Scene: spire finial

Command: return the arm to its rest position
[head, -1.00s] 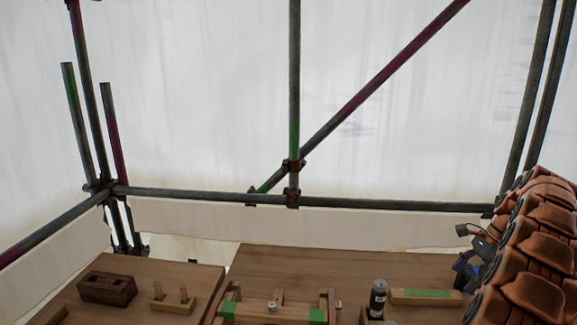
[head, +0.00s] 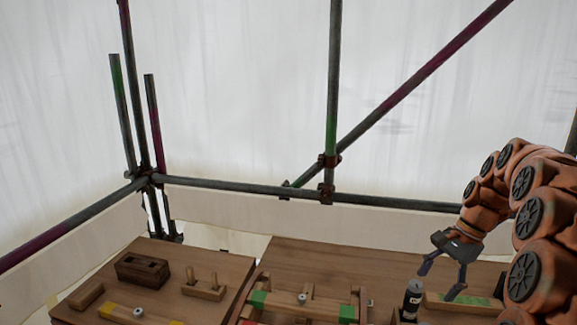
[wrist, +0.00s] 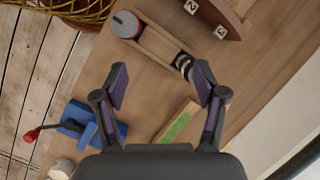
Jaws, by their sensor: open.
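My gripper (head: 444,272) hangs at the right of the head view, below my orange arm, with its two fingers spread apart and nothing between them. In the wrist view my gripper (wrist: 160,88) is also open and empty, above the wooden table (wrist: 105,75). A dark cylinder (head: 412,298) stands on the table near the fingers in the head view. A wooden block with a green top (head: 465,300) lies behind and to the right of it; the block also shows in the wrist view (wrist: 178,125).
A wooden frame with green marks (head: 300,307), a dark slotted block (head: 142,271) and a pegged block (head: 203,288) sit on the tables. The wrist view shows a blue object (wrist: 90,122) and a basket (wrist: 75,8). Scaffold tubes (head: 250,188) stand behind.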

